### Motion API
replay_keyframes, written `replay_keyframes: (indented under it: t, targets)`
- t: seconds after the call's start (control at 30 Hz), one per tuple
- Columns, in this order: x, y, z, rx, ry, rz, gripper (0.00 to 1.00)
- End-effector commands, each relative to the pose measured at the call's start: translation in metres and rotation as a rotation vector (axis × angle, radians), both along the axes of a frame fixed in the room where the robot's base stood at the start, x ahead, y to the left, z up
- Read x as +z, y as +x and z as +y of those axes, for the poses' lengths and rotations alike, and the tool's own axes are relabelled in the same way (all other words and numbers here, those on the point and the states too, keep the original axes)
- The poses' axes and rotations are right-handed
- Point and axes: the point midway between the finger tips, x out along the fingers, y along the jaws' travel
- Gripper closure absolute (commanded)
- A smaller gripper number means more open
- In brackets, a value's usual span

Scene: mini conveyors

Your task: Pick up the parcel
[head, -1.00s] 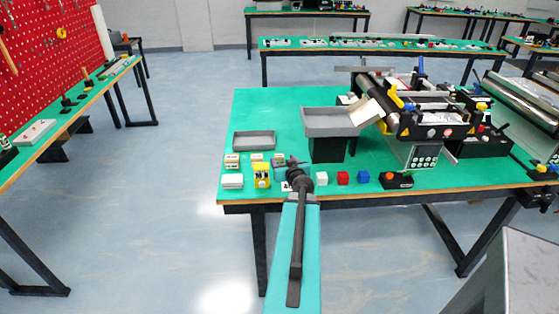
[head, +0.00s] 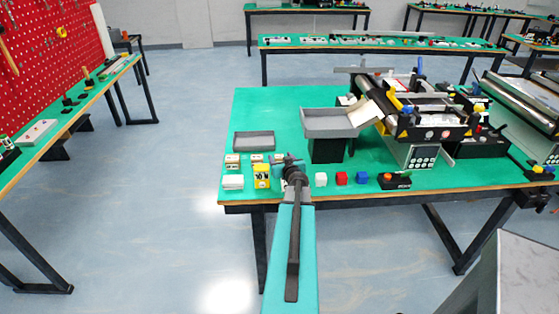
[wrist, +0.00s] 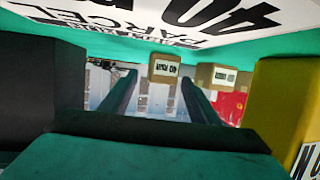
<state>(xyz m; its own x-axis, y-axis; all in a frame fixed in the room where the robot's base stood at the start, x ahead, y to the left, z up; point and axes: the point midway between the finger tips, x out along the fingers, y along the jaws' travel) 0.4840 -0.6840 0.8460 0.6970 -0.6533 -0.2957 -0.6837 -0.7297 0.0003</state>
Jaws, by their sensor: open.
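A white surface printed "PARCEL" and "40" (wrist: 210,22) fills the top of the wrist view, its print upside down. It is very close to my gripper (wrist: 160,82); I cannot tell whether they touch. My gripper is open, with nothing seen held between its fingers. It also shows in the head view (head: 290,160), low over the front of the green table, where my arm hides the white printed thing. Two small brown boxes with white labels, one centred (wrist: 164,68) and one to the right (wrist: 216,78), show beyond the fingers.
A yellow block (head: 262,176) stands just left of my gripper and looms at the wrist view's right (wrist: 285,110). A dark block (wrist: 25,90) is at its left. White, red (head: 341,178) and blue cubes are to the right. A grey tray (head: 254,141) lies behind.

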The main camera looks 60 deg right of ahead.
Motion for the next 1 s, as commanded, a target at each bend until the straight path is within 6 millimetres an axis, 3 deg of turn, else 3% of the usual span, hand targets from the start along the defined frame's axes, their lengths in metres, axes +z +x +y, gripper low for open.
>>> replay_keyframes:
  t: [0.4,0.7,1.0]
  targets:
    - [0.0003,0.0000,0.0002,0.000,0.000,0.000,0.44]
    - [0.0002,-0.0001,0.0001,0.000,0.000,0.000,0.93]
    - [0.0008,-0.0004,0.0000,0.000,0.000,0.000,0.93]
